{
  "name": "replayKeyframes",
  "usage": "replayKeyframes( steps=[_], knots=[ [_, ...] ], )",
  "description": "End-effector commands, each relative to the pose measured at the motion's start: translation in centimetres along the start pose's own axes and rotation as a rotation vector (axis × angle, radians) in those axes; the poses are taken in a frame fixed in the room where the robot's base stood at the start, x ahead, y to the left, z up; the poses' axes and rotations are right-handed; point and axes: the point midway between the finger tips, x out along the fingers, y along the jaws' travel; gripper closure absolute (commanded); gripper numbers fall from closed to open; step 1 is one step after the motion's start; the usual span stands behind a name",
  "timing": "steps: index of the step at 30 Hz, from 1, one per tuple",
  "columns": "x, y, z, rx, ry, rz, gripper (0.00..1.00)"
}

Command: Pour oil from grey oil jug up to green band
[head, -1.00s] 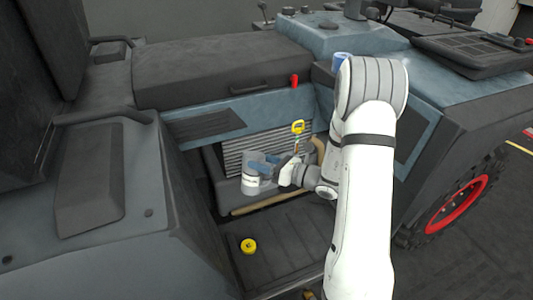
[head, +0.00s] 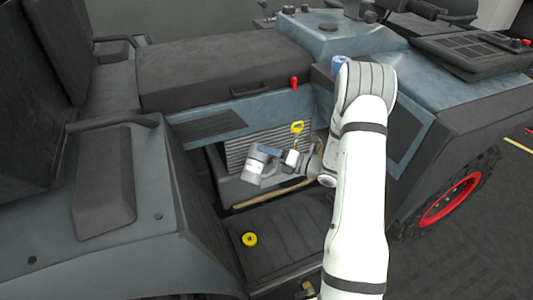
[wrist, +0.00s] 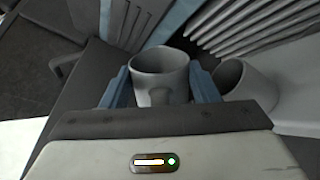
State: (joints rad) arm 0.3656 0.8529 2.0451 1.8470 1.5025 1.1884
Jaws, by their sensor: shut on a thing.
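The grey oil jug (head: 253,172) has a pale label and is tilted in the head view, in front of the slatted grille in the open engine bay. My gripper (head: 276,155) is shut on it. In the wrist view my gripper's blue fingers (wrist: 163,85) stand on both sides of a grey, open-topped round part (wrist: 160,68). A second grey round opening (wrist: 232,75) leans just right of the fingers; I cannot tell whether it belongs to the jug. No green band and no flowing oil can be made out.
A yellow dipstick handle (head: 297,128) stands right above the gripper. A yellow cap (head: 249,239) lies on the dark step plate (head: 285,232). A red knob (head: 294,83) sits on the ledge above. Machine panels close in the bay on the left and back.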

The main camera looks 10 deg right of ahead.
Motion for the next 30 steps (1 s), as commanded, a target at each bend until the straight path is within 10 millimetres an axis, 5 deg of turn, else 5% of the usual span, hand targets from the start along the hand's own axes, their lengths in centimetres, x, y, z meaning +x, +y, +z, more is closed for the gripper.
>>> replayKeyframes(
  steps=[30],
  knots=[
    [-0.10, -0.46, 0.35, 0.221, -0.001, -0.001, 0.86]
  ],
)
